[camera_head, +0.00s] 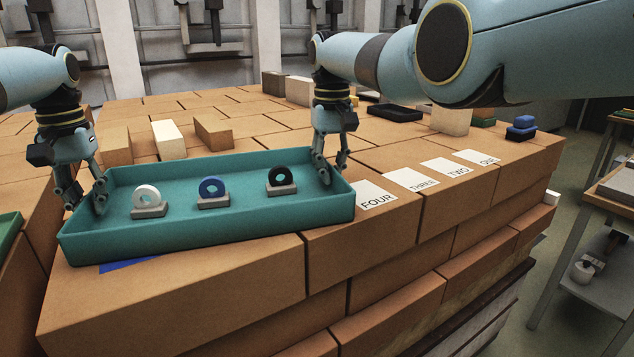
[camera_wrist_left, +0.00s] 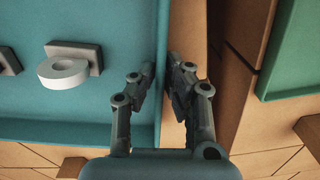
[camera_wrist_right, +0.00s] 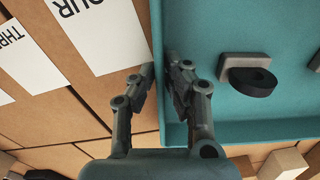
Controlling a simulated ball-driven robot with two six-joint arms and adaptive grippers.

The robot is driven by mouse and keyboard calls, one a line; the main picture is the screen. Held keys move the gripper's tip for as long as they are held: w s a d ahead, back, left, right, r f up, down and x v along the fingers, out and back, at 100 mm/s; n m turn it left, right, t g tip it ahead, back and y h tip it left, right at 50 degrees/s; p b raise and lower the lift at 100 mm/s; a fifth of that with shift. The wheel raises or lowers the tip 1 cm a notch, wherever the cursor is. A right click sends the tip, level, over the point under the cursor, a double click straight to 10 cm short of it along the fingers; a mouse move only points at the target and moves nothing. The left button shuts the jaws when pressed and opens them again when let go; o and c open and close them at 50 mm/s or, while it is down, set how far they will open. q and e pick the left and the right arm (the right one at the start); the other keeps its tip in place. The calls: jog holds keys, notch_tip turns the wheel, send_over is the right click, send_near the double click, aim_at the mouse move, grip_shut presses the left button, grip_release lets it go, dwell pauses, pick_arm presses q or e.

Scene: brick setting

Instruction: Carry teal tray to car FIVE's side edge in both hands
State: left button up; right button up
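The teal tray (camera_head: 235,232) is at the near left edge of the brick stack, long side towards me. It holds a white ring (camera_head: 147,197), a blue ring (camera_head: 212,187) and a black ring (camera_head: 281,177), each on a small grey block. My left gripper (camera_head: 85,198) is shut on the tray's left end wall, one finger each side; the wall shows between the fingers in the left wrist view (camera_wrist_left: 160,75). My right gripper (camera_head: 331,172) is likewise shut on the right end wall. I cannot tell whether the tray touches the bricks below.
White cards FOUR (camera_head: 372,196), THREE (camera_head: 411,179), TWO (camera_head: 444,168) and ONE (camera_head: 476,157) lie right of the tray. A blue patch (camera_head: 125,265) shows under its front. Loose blocks (camera_head: 168,138) stand behind. A green tray edge (camera_head: 8,235) is at far left.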

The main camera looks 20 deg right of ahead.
pick_arm(q)
jog(key=o, duration=0.3)
jog(key=shift+s+r, duration=0.15)
jog(key=shift+r, duration=0.1)
pick_arm(e)
jog(key=o, duration=0.3)
jog(key=shift+s+r, duration=0.15)
jog(key=shift+r, duration=0.15)
jog(key=shift+f, duration=0.1)
pick_arm(q)
jog(key=shift+r, duration=0.35)
notch_tip(320, 180, up, 11)
jog(key=shift+r, duration=0.1)
pick_arm(e)
notch_tip(320, 180, up, 12)
